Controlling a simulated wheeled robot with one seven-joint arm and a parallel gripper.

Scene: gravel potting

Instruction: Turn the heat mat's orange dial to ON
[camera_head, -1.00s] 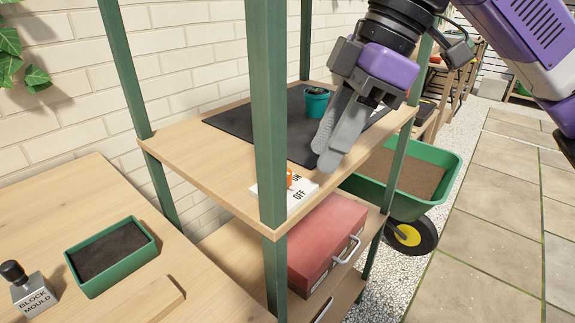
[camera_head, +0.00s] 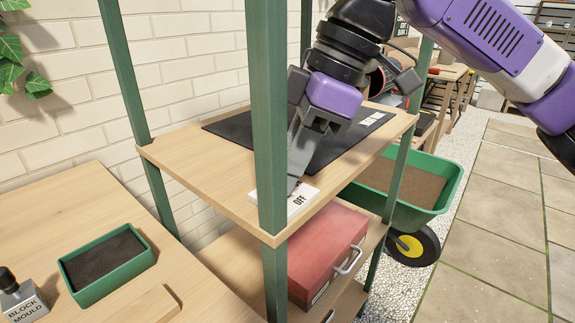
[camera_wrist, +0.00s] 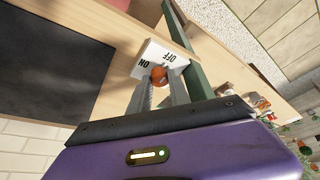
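The heat mat (camera_head: 228,125) lies flat and black on the upper wooden shelf; it also shows in the wrist view (camera_wrist: 50,62). The white dial plate (camera_head: 302,203), lettered ON and OFF, sits at the shelf's front corner; in the wrist view (camera_wrist: 150,55) both words show. The orange dial (camera_wrist: 158,75) stands on that plate and is hidden in the head view. My gripper (camera_wrist: 160,82) points down at the plate, fingers apart, with the dial between or just beyond the tips. I cannot tell whether they touch it, or where the dial points.
A green shelf post (camera_head: 268,120) rises close beside the plate and my gripper. A red box (camera_head: 325,250) is on the lower shelf. A green tray of soil (camera_head: 107,262) and a block mould (camera_head: 22,300) are on the left bench. A green wheelbarrow (camera_head: 440,190) stands behind at right.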

